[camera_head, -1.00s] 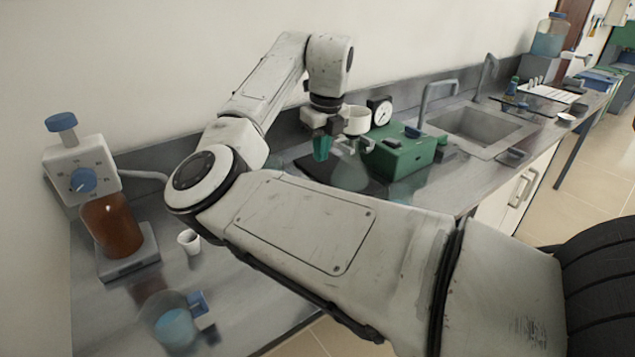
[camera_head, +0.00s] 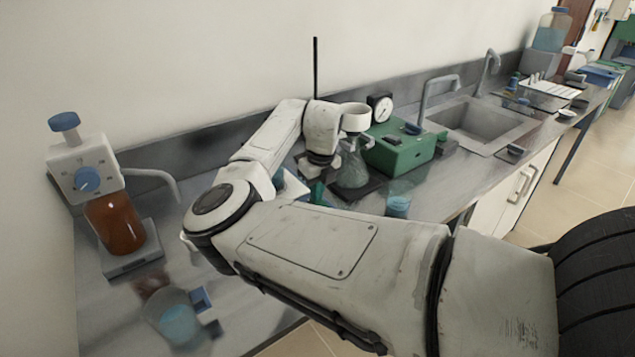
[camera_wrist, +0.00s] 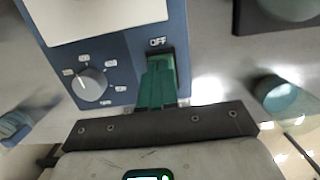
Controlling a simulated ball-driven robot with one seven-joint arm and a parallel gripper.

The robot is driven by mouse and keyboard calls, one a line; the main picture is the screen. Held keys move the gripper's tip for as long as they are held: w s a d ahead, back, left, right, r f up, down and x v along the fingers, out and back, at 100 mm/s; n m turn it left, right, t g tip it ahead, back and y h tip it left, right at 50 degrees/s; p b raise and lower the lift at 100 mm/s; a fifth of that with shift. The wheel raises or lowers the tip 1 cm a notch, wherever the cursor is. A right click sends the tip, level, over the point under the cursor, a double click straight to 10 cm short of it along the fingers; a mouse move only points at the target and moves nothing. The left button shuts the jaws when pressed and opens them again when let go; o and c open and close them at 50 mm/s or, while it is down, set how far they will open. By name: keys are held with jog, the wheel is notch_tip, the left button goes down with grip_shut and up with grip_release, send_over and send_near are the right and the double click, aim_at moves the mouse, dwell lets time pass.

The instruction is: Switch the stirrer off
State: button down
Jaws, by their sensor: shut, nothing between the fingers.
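The stirrer (camera_wrist: 120,58) shows in the wrist view as a blue body with a white top plate, a round grey dial (camera_wrist: 89,84) and an OFF label (camera_wrist: 157,42). My gripper (camera_wrist: 160,62) has its green fingers shut and empty, with the tips at the front panel just below the OFF label. The fingers cover the switch area, so I cannot see the switch position or tell whether they touch it. In the head view the stirrer (camera_head: 292,187) is mostly hidden behind my arm, and my gripper (camera_head: 317,192) points down beside it.
A conical flask (camera_head: 352,168) and a green box with a gauge (camera_head: 400,150) stand right of my gripper. A small blue-filled beaker (camera_head: 398,206) is near the front edge. A sink (camera_head: 480,124) lies further right.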

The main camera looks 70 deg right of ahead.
jog(key=shift+f, duration=0.1)
jog(key=shift+f, duration=0.25)
jog(key=shift+w, duration=0.1)
dwell(0.3)
jog(key=shift+s+a+p, duration=0.4)
jog(key=shift+s+p, duration=0.2)
jog(key=shift+s, duration=0.15)
jog(key=shift+r, duration=0.1)
